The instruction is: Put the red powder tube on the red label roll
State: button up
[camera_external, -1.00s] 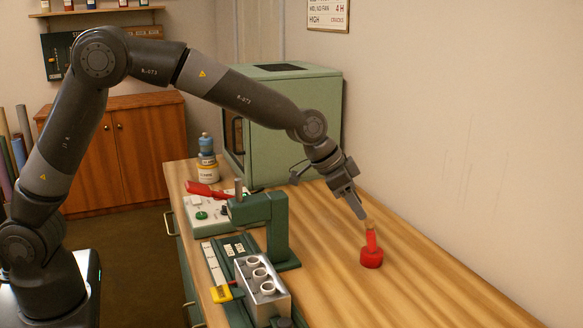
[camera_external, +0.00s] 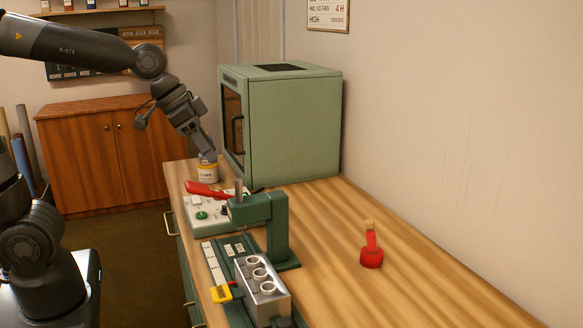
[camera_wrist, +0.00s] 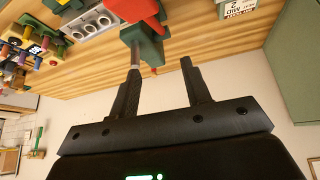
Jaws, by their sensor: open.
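The red powder tube (camera_external: 371,238), with a cork-coloured top, stands upright on the squat red label roll (camera_external: 371,259) on the right part of the bench. Whether it sits in the roll's hole or on top cannot be told. My gripper (camera_external: 208,155) is far from it, at the back left of the bench, just above or in front of a labelled jar (camera_external: 207,173). In the wrist view my gripper's two fingers (camera_wrist: 160,66) are spread with nothing held between them. I cannot make out the tube and roll for sure in that view.
A green press (camera_external: 277,228) and a metal rack (camera_external: 263,287) with several round holes stand at the bench's left front. A red-handled device (camera_external: 210,205) lies behind them. A green cabinet (camera_external: 292,125) fills the back. The bench right of the press is mostly clear.

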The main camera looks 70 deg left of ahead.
jog(key=s+a+f, duration=0.1)
jog(key=s+a, duration=0.1)
jog(key=s, duration=0.5)
jog(key=s+a+f+n+y, duration=0.1)
jog(key=s+f, duration=0.1)
jog(key=s, duration=0.6)
jog(key=shift+s+a+f+n, duration=0.3)
jog(key=shift+a, duration=0.05)
